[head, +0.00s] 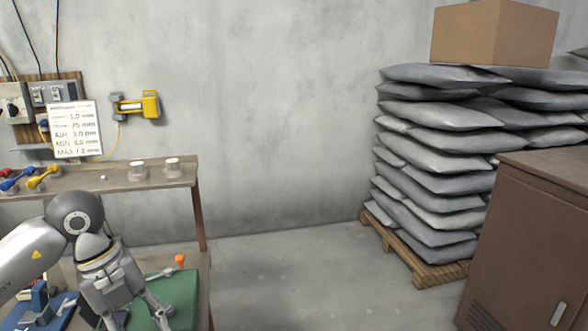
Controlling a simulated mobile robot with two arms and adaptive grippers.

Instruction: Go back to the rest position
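My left gripper (138,317) hangs from my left arm at the lower left, over the workbench and a green mat (184,292). Its fingers look spread apart, with nothing seen between them. The lower edge of the picture cuts close to the fingertips, so their ends are hard to see. My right gripper is not in view. No copper spool can be made out.
A wooden shelf (115,183) above the bench carries two small pale cylinders and coloured-handled tools. An orange-tipped tool (180,261) lies by the mat. Stacked grey sacks (440,140) and a brown cabinet (535,235) stand right. The middle floor is clear.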

